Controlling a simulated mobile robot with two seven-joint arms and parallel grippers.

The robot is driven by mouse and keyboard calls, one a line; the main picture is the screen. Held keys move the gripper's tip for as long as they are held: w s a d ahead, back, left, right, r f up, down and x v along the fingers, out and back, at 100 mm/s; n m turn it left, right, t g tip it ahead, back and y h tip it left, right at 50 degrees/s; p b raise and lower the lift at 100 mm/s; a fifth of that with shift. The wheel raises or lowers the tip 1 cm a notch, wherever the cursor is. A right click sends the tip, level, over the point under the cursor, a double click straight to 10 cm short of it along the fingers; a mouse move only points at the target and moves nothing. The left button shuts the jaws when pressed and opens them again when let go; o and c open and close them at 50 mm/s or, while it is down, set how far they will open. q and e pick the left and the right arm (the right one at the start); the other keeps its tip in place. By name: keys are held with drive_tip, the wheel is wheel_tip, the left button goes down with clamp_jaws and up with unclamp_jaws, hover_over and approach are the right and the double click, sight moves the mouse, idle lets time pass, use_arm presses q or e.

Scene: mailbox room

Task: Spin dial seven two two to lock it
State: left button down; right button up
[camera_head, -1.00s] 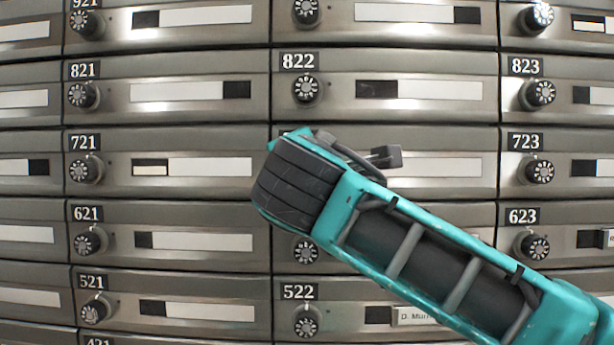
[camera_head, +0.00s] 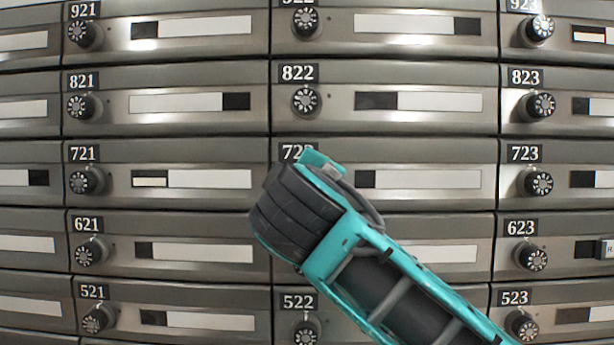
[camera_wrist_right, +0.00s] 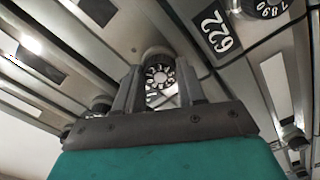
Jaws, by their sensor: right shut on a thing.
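The dial of box 722 (camera_wrist_right: 160,72) is a black round knob with white marks around its face. In the right wrist view it sits between the two dark fingers of my right gripper (camera_wrist_right: 160,86), which are shut on it. In the head view my teal and dark right wrist covers this dial; the label 722 (camera_head: 290,152) is partly hidden behind it. The name slot of box 722 (camera_head: 430,179) shows to the right, with a black left end. My right fingertips are hidden in the head view. My left gripper is not in view.
The label 622 (camera_wrist_right: 217,31) and the dial of box 622 (camera_wrist_right: 268,9) are close by in the wrist view. The dial of box 822 (camera_head: 305,101) is above my wrist, and the dial of box 721 (camera_head: 86,181) is to the left. Metal boxes fill the wall.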

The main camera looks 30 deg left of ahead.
drive_tip(key=m+p, duration=0.4)
drive_tip(key=m, duration=0.5)
drive_tip(key=shift+p, duration=0.35)
drive_tip(key=shift+f+m, duration=0.1)
drive_tip(key=shift+m, duration=0.2)
drive_tip(key=o, duration=1.1)
drive_tip(key=shift+c, duration=0.2)
